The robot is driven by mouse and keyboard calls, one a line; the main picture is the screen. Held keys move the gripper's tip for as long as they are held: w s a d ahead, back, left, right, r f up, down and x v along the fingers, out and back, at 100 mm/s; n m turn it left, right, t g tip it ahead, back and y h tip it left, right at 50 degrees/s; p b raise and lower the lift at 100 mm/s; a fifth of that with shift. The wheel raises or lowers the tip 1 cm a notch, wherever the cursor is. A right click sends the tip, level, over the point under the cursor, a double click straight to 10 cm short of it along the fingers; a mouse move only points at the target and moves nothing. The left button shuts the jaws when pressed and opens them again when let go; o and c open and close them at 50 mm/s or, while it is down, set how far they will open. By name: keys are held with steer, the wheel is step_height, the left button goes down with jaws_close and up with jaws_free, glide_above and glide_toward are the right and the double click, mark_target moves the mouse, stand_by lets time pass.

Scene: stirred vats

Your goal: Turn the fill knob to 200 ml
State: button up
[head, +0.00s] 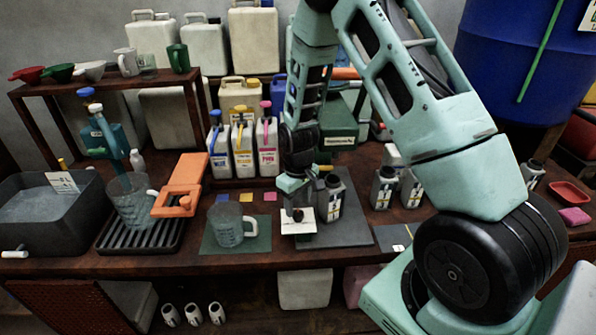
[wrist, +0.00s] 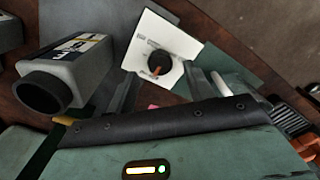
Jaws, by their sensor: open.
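The fill knob (wrist: 161,63) is a round black dial with an orange pointer mark. It sits on a white panel (wrist: 148,37) with small print that I cannot read. In the head view the knob (head: 298,215) shows small and dark on the panel (head: 297,228) at the front of the table. My gripper (wrist: 172,86) is open and empty, with its fingers either side of and short of the knob in the wrist view. In the head view my gripper (head: 296,190) hangs just above and behind the panel. The 200 ml mark cannot be made out.
A grey bottle (wrist: 62,77) stands close beside my gripper. A clear measuring jug (head: 229,226) stands on a green mat left of the panel. Another jug (head: 131,203) is on a black drip grate. Several labelled jugs (head: 243,150) stand behind.

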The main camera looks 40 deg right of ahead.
mark_target(298, 213)
step_height(298, 213, up, 15)
steer(key=shift+f+b, duration=0.2)
steer(key=shift+b, duration=0.25)
stand_by(0.3)
